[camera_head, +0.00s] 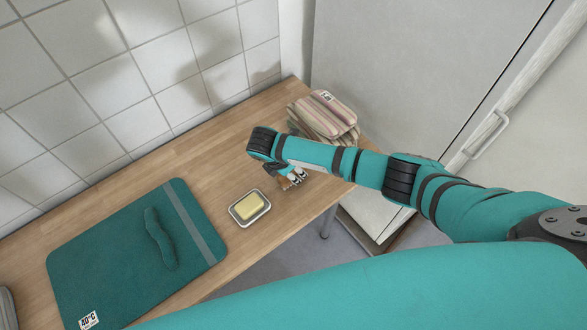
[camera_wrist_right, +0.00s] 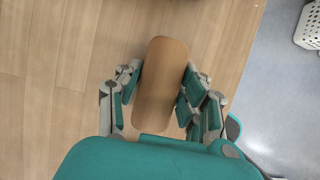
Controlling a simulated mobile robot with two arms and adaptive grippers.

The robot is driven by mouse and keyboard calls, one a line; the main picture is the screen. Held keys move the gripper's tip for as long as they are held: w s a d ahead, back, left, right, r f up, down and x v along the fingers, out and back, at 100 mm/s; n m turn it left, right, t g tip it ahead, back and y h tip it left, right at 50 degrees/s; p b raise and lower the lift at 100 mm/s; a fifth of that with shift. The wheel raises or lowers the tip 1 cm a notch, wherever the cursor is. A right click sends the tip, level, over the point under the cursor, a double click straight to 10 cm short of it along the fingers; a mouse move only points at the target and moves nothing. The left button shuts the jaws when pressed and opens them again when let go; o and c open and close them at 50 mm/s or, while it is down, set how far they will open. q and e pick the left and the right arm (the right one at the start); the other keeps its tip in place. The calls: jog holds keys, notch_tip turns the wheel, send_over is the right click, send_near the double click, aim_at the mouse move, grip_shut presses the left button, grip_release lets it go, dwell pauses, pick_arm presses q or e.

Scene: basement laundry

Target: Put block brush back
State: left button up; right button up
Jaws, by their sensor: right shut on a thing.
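The block brush is a rounded wooden block (camera_wrist_right: 162,85), lying lengthwise between the fingers of my right gripper (camera_wrist_right: 160,98) in the right wrist view. The gripper is shut on its two long sides. In the head view my right gripper (camera_head: 293,179) is over the right part of the wooden table, and only a small brown bit of the brush (camera_head: 286,184) shows below it. The bristle side is hidden. I cannot tell whether the brush touches the tabletop. My left gripper is not in view.
A metal dish with a yellow block (camera_head: 250,207) stands left of the gripper. A striped folded cloth stack (camera_head: 322,115) lies behind it. A teal mat (camera_head: 95,245) with a wavy teal thing (camera_head: 160,238) covers the left. Bare tabletop (camera_head: 215,155) lies behind the dish.

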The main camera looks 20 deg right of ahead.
jog(key=o, duration=1)
jog(key=shift+f, duration=0.1)
jog(key=b+v, duration=0.1)
jog(key=v, duration=1.1)
jog(key=shift+d, duration=0.1)
